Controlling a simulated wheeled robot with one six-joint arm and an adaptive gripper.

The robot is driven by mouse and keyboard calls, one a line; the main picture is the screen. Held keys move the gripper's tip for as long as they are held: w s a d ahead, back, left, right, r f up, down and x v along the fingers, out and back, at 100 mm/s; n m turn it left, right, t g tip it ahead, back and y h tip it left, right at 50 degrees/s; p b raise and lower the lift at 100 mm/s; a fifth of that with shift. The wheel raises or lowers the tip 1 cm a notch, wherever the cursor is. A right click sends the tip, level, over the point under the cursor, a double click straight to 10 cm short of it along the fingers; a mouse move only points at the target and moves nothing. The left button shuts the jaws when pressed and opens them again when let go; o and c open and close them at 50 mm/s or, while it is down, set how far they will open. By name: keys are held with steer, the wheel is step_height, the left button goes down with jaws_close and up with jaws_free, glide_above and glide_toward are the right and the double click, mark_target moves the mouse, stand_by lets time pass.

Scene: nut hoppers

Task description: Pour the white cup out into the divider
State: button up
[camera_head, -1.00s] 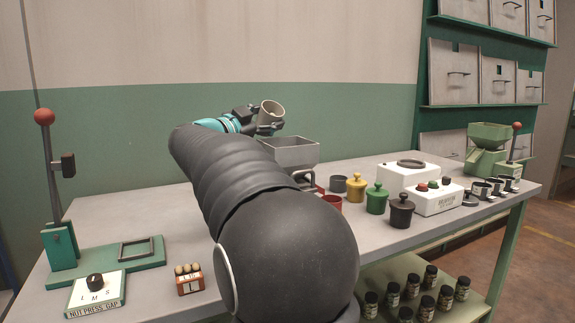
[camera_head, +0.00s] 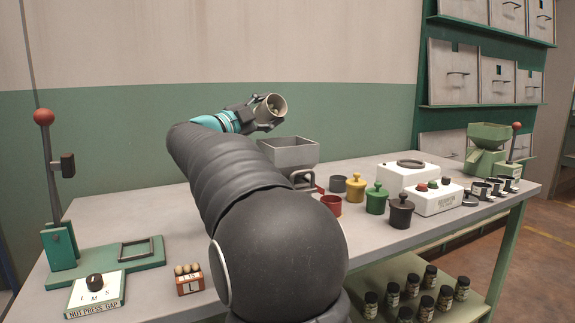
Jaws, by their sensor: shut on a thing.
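My gripper (camera_head: 264,115) is shut on the white cup (camera_head: 280,104), which looks pale cream. The cup is tilted, with its open mouth turned toward the right and toward the camera, and something small shows inside it. The divider appears to be the grey square hopper (camera_head: 290,151) standing on the table. The cup is above the hopper's back left edge, apart from it. The lower part of the hopper is partly hidden by my arm. I cannot see any contents in the hopper.
Red (camera_head: 330,206), grey, yellow (camera_head: 356,188), green (camera_head: 377,198) and dark pots stand right of the hopper. A white machine (camera_head: 408,176) is behind them. A green lever press (camera_head: 62,240) and a small box of nuts (camera_head: 189,280) are at left.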

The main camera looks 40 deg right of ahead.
mark_target(274, 115)
steer(key=shift+s+r+m, duration=0.1)
steer(key=shift+r+m, duration=0.15)
steer(key=shift+m, duration=0.65)
steer(key=shift+s+f+m+g, duration=0.25)
steer(key=shift+s+m+g, duration=0.1)
steer(key=shift+m, duration=0.15)
steer(key=shift+s+f+m+b, duration=0.2)
steer(key=shift+m+b, duration=0.1)
steer(key=shift+b, duration=0.1)
steer(key=shift+s+f+m+b, duration=0.2)
steer(key=shift+m+b, duration=0.1)
steer(key=shift+b, duration=0.15)
steer(key=shift+s+r+m+g+b, duration=0.25)
steer(key=shift+m+g+b, duration=0.15)
steer(key=shift+m+b, duration=0.5)
steer(key=shift+s+r+m+g+b, duration=0.2)
steer(key=shift+m+g+b, duration=0.3)
steer(key=shift+m, duration=0.75)
steer(key=shift+s+r+m+g+b, duration=0.15)
steer(key=shift+r+m+g+b, duration=0.15)
steer(key=shift+m+b, duration=0.65)
stand_by(0.4)
steer(key=shift+s+f+m+g+b, duration=0.2)
steer(key=shift+f+m+g+b, duration=0.15)
steer(key=shift+f+m+b, duration=0.5)
stand_by(0.6)
